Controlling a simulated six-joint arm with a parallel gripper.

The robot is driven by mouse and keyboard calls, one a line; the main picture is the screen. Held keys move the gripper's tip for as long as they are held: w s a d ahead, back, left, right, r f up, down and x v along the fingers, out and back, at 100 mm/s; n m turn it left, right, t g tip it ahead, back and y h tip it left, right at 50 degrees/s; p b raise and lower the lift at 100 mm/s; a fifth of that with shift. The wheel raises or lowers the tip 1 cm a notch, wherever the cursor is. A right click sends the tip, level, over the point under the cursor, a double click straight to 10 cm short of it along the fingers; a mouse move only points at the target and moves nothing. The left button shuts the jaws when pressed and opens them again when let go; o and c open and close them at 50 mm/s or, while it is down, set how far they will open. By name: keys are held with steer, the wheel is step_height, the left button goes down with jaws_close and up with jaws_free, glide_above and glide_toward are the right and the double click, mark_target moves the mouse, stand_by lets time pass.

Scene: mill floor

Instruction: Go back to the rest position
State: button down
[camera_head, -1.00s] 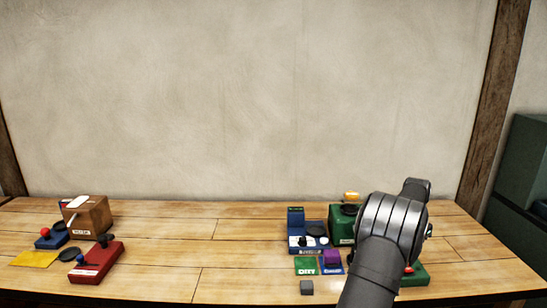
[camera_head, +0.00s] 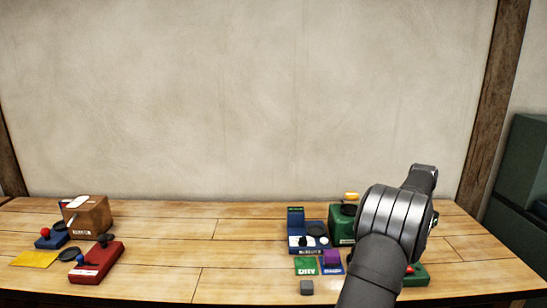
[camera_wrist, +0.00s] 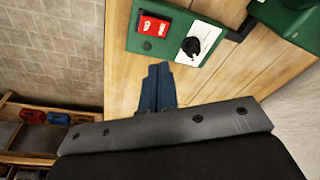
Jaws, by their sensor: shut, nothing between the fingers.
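My gripper (camera_wrist: 158,88) shows in the wrist view as two blue-grey fingers held together, with nothing between them. It is over the wooden table (camera_wrist: 124,70), beside a green box (camera_wrist: 175,45) with a red part and a black knob on a white plate. In the head view my arm covers the gripper. The same kind of green box (camera_head: 417,276) shows partly behind my arm at the table's right side.
At far left are a brown box (camera_head: 88,215) and a red device (camera_head: 97,262). The table's middle is clear.

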steer(key=s+a+r+n+t, duration=0.2)
steer(key=s+a+r+n, duration=0.1)
steer(key=s+r, duration=0.7)
steer(key=shift+r+n+t, duration=0.4)
steer(key=shift+r+n, duration=0.4)
steer(key=shift+r, duration=0.25)
steer(key=c, duration=2.1)
jaws_free()
